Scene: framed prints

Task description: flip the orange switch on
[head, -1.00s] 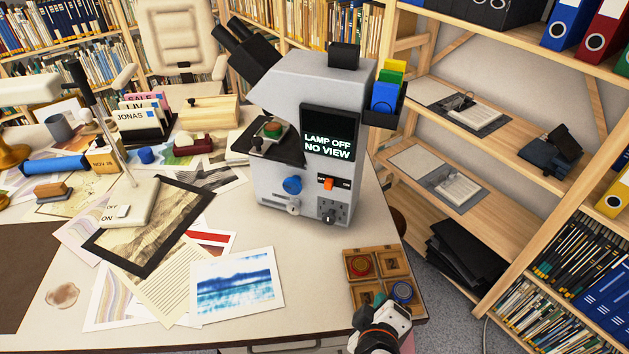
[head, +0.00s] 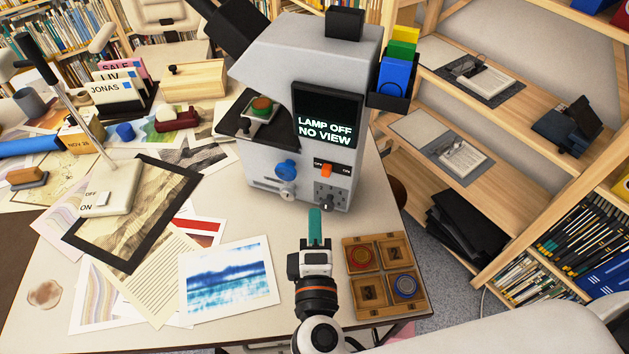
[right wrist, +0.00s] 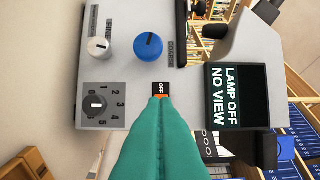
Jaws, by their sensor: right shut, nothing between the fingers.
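The grey microscope (head: 262,158) stands on the table, and its screen (head: 328,128) reads "LAMP OFF NO VIEW". The orange switch (head: 327,170) sits on its front below the screen, between the labels OFF on the left and ON on the right. My right gripper (head: 315,212), with teal fingers, is shut and empty, below and in front of the switch in the head view. In the right wrist view the teal fingers (right wrist: 160,104) cover most of the switch; only a sliver of orange shows beside the OFF label. I cannot tell whether they touch. My left gripper is out of view.
A blue coarse knob (head: 286,170) and a grey dial (head: 326,198) flank the switch. A wooden tray (head: 386,270) with round pieces lies right of my gripper. Prints (head: 228,282) cover the table on the left. Shelves (head: 470,190) stand at the right.

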